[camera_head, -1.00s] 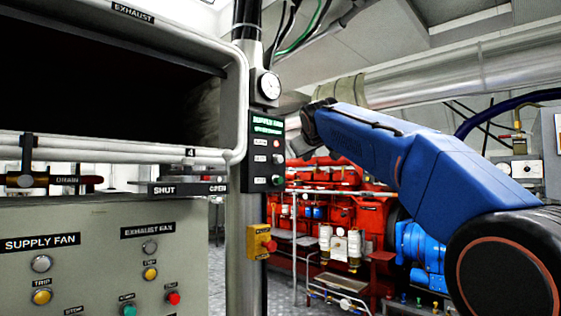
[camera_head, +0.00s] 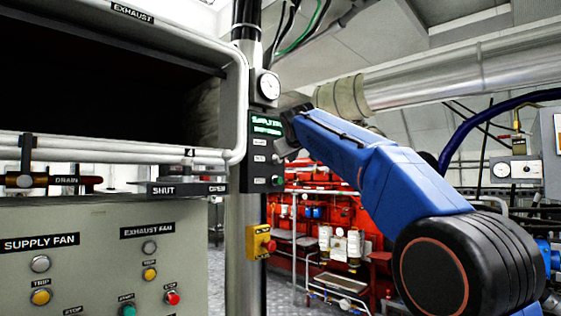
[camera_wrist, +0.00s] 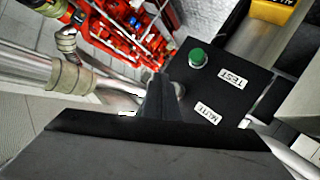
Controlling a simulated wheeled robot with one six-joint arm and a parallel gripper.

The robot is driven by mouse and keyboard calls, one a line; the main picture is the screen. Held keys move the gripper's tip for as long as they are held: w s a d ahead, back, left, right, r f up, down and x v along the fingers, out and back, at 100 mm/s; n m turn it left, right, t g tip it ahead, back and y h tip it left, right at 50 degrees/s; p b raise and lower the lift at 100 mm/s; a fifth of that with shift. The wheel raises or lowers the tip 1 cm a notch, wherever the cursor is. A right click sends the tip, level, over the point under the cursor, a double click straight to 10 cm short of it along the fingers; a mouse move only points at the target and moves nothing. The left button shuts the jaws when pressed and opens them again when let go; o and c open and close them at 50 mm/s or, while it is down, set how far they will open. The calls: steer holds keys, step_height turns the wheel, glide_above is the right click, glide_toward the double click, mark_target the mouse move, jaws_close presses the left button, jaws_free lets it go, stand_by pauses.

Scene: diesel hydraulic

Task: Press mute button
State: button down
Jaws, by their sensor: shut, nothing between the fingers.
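A dark control panel (camera_head: 254,170) with a lit green display (camera_head: 265,125) is mounted on the pole. In the wrist view, the panel (camera_wrist: 222,68) carries a MUTE label (camera_wrist: 206,113) and a TEST label (camera_wrist: 232,79) beside a green button (camera_wrist: 197,58). A greyish round button (camera_wrist: 179,89), level with the MUTE label, is partly hidden by my gripper. My gripper (camera_wrist: 159,80) is shut and empty, its tip close to that button; I cannot tell whether they touch. In the head view my gripper (camera_head: 285,150) is at the panel's right side, covering its upper buttons.
A round gauge (camera_head: 269,85) sits above the panel, and a yellow box with a red knob (camera_head: 260,243) sits below it. The large supply fan panel (camera_head: 100,260) and a pipe rail (camera_head: 110,150) are to the left. Red machinery (camera_head: 330,215) stands behind.

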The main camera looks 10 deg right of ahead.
steer(key=shift+w+a, duration=0.65)
steer(key=shift+w, duration=0.2)
steer(key=shift+w, duration=0.1)
stand_by(1.5)
steer(key=shift+w+a, duration=0.25)
steer(key=shift+w, duration=0.05)
steer(key=shift+w+a, duration=0.3)
steer(key=shift+w, duration=0.1)
stand_by(1.0)
steer(key=shift+s+d, duration=0.55)
steer(key=shift+s, duration=0.25)
steer(key=shift+s+d, duration=0.75)
steer(key=shift+s, duration=0.25)
steer(key=shift+s+d, duration=0.7)
steer(key=shift+s, duration=0.3)
